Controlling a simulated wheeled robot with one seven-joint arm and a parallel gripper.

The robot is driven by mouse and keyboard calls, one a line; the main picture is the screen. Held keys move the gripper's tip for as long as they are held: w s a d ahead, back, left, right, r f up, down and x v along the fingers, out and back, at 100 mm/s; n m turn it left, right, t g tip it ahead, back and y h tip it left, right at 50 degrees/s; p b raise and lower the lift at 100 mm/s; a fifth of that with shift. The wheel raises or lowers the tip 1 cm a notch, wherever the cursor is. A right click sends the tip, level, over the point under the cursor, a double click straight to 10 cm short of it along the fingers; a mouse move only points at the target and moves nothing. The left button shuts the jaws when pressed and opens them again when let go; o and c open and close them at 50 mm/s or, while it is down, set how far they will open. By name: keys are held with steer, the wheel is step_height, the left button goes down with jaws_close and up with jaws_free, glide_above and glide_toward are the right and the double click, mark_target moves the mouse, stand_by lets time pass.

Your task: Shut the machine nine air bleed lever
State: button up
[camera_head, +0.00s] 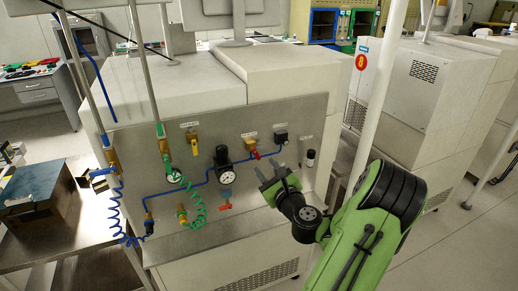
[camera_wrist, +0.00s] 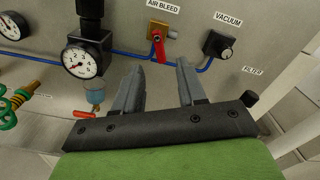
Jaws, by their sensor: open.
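The air bleed valve has a brass body (camera_head: 249,142) on the metal panel of the near machine, and its label reads AIR BLEED in the wrist view (camera_wrist: 161,30). Its red lever (camera_head: 255,154) hangs downward from the body; it also shows in the wrist view (camera_wrist: 158,47). My gripper (camera_head: 270,176) is open and empty, in front of the panel and below the valve. In the wrist view the two fingers (camera_wrist: 161,72) point up toward the panel, with the lever beyond and between their tips. I cannot tell whether any finger touches the lever.
The vacuum knob (camera_wrist: 219,44) is right of the valve. A gauge (camera_wrist: 86,60) with a regulator is to the left, joined by blue tubing. A yellow lever (camera_head: 194,148) and green coiled hose (camera_head: 197,208) are farther left. A white pole (camera_head: 379,85) stands right.

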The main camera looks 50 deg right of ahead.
mark_target(257, 156)
steer(key=p+x, duration=0.1)
steer(key=x, duration=0.5)
steer(key=shift+w+d, duration=0.1)
steer(key=shift+w, duration=0.2)
steer(key=shift+p, duration=0.35)
jaws_close()
